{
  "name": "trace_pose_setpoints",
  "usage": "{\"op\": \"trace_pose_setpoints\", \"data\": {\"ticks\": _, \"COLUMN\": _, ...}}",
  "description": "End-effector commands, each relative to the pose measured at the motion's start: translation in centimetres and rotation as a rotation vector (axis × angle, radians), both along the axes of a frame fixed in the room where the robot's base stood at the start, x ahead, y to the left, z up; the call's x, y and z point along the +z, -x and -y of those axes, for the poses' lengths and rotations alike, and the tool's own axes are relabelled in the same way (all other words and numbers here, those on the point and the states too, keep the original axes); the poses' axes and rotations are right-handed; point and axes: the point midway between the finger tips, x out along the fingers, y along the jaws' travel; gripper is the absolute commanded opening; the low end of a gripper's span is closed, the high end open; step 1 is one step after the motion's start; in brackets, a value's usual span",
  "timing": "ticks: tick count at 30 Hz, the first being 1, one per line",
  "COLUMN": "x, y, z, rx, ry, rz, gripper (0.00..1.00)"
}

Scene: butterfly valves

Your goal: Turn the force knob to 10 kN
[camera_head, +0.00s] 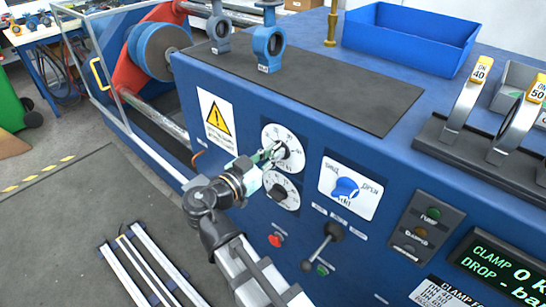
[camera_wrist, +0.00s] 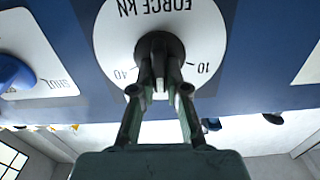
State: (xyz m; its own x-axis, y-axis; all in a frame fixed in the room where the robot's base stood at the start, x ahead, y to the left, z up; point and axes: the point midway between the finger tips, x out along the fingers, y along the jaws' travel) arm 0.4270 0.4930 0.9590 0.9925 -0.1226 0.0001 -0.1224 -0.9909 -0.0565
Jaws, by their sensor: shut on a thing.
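The force dial (camera_head: 292,158) is the upper white round dial on the blue panel. In the wrist view its plate (camera_wrist: 113,40) appears upside down, with "FORCE kN" and the marks 10 and 40 legible. The dark force knob (camera_wrist: 160,42) sits in its middle. My gripper (camera_wrist: 160,80) is shut on the knob, with its fingers on both sides. In the head view my gripper (camera_head: 272,155) reaches the upper dial and covers part of it. The knob's pointer is hidden, so its setting cannot be read.
A second dial (camera_head: 282,192) lies just below. To the right are a blue open/shut selector (camera_head: 345,188) and a black lever (camera_head: 324,244). A warning sign (camera_head: 216,121) is to the left. A blue bin (camera_head: 412,36) and valves (camera_head: 268,48) stand on the bench above.

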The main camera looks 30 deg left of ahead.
Motion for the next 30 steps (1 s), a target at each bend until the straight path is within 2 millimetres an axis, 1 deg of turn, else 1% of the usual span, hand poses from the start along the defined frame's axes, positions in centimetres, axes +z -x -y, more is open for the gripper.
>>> {"op": "trace_pose_setpoints", "data": {"ticks": 30, "x": -0.10, "y": -0.12, "z": -0.72, "rx": -0.001, "ry": 0.949, "rz": -0.117, "gripper": 0.00}}
